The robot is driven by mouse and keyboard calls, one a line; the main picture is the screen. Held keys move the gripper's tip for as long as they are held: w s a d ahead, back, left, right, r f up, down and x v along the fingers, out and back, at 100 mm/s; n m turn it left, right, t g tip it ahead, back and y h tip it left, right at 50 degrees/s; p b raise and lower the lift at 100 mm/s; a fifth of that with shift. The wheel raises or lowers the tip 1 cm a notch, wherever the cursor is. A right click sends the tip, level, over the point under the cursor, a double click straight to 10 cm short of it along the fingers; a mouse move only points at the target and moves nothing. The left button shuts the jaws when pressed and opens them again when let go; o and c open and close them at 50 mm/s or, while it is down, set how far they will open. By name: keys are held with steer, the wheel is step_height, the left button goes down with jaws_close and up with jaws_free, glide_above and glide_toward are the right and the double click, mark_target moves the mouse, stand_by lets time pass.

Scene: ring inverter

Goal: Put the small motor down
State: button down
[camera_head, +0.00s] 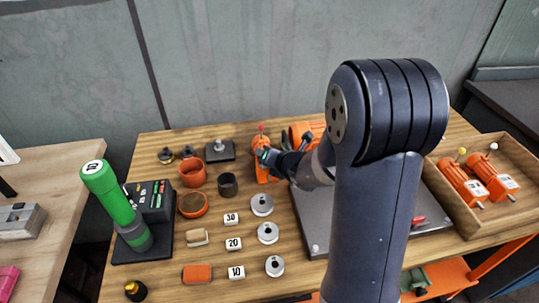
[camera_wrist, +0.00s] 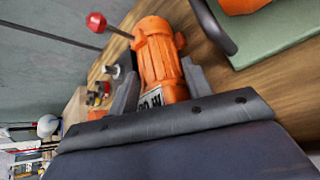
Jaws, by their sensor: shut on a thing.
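The small motor (camera_head: 262,172) is orange with a red ball on a thin rod. In the head view it is at the back middle of the wooden table, partly hidden by my gripper (camera_head: 268,157). In the wrist view the ribbed orange motor (camera_wrist: 160,62) sits between the two grey fingers of my gripper (camera_wrist: 160,84), which is shut on it. A white label with dark print shows at its near end. I cannot tell whether the motor touches the table or is held just above it.
Another orange machine (camera_head: 298,131) stands close right of the motor, partly behind my arm. A dark cup (camera_head: 228,186) and orange pot (camera_head: 193,174) stand to the left. A wooden tray (camera_head: 464,222) holds orange motors at right. Grey discs (camera_head: 262,205) lie in front.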

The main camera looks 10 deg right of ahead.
steer(key=c, duration=1)
jaws_free()
steer(key=shift+f, duration=0.1)
steer(key=o, duration=0.3)
